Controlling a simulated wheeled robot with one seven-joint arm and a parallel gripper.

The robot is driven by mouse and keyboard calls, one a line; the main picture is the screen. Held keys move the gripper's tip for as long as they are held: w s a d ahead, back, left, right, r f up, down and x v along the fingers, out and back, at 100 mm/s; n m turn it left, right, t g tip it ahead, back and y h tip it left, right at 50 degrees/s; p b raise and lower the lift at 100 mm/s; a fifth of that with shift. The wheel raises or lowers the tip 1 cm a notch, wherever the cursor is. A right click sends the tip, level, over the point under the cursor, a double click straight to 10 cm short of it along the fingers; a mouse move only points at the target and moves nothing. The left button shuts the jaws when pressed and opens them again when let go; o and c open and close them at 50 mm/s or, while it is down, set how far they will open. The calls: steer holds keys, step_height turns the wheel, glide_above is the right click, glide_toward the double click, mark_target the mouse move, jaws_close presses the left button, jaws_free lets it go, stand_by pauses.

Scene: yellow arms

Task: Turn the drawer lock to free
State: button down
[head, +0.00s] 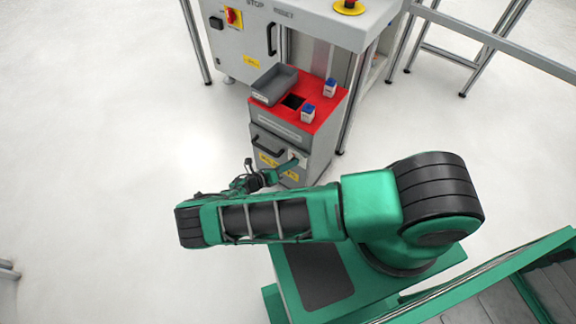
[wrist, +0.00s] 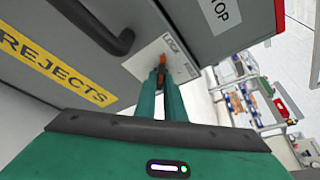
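The drawer lock shows in the wrist view as a small orange and dark knob (wrist: 160,67) on a white plate (wrist: 148,55). The plate also shows in the head view (head: 300,156), on the drawer front right of the handle. My gripper (wrist: 162,78) points at the lock, its two green fingers close together at the knob, one on each side. They look shut on it, and they hide part of it. In the head view my gripper (head: 292,163) reaches the plate. The grey drawer (head: 258,140) looks closed.
The black drawer handle (wrist: 105,28) is close left of my fingers. A yellow REJECTS label (wrist: 50,65) is on the front. The cabinet's red top (head: 320,112) bears a grey bin (head: 274,85) and two small blue-and-white boxes (head: 308,113).

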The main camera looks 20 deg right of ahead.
steer(key=shift+a, duration=0.1)
steer(key=m+t+y, duration=0.1)
steer(key=m+t, duration=0.1)
steer(key=m, duration=0.2)
steer(key=d+m+t+y, duration=0.1)
steer(key=m+t+y, duration=0.1)
steer(key=m, duration=0.2)
steer(key=s+m+t+y, duration=0.1)
steer(key=m+t, duration=0.1)
steer(key=m, duration=0.2)
steer(key=shift+s+d+t+y, duration=0.1)
steer(key=shift+d+t+y, duration=0.05)
steer(key=shift+t+y, duration=0.2)
stand_by(0.6)
steer(key=shift+m, duration=0.3)
steer(key=c, duration=1.8)
jaws_free()
steer(key=shift+c, duration=0.2)
